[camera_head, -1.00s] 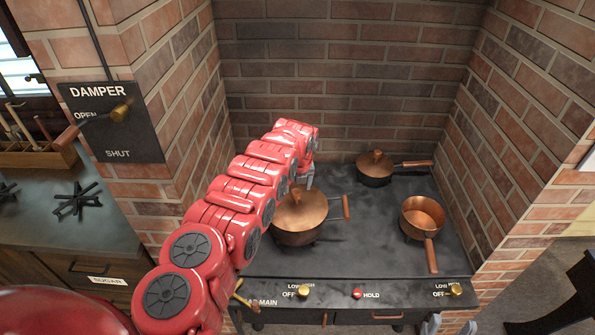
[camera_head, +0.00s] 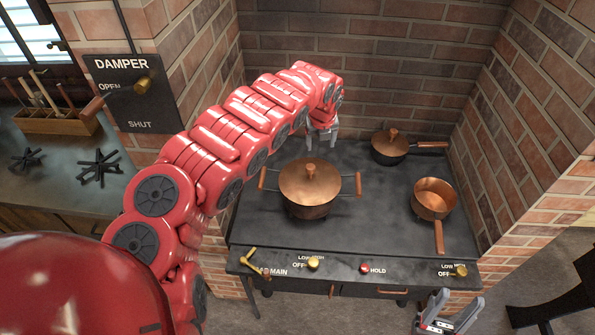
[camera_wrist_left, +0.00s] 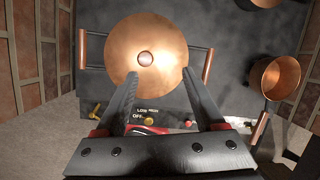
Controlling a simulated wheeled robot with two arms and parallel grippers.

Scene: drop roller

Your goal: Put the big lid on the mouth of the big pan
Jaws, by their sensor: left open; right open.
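The big lid (camera_head: 298,185) is a copper disc with a round knob. It lies on the mouth of the big pan (camera_head: 309,211), a two-handled pot on the dark stovetop, and looks level. My left gripper (camera_head: 321,136) is open and empty, apart from the lid, above and behind it. The left wrist view shows the lid (camera_wrist_left: 147,75) with its knob, and the pan's handles (camera_wrist_left: 208,66) on both sides. My left gripper's fingers (camera_wrist_left: 157,85) are spread there. My right gripper (camera_head: 448,312) is open and empty in front of the stove's front edge.
A small copper pan (camera_head: 434,199) without a lid stands at the right of the stovetop (camera_head: 365,222). A dark lidded pan (camera_head: 389,148) stands at the back right. Brick walls enclose the stove. Brass knobs (camera_head: 313,263) line the front panel.

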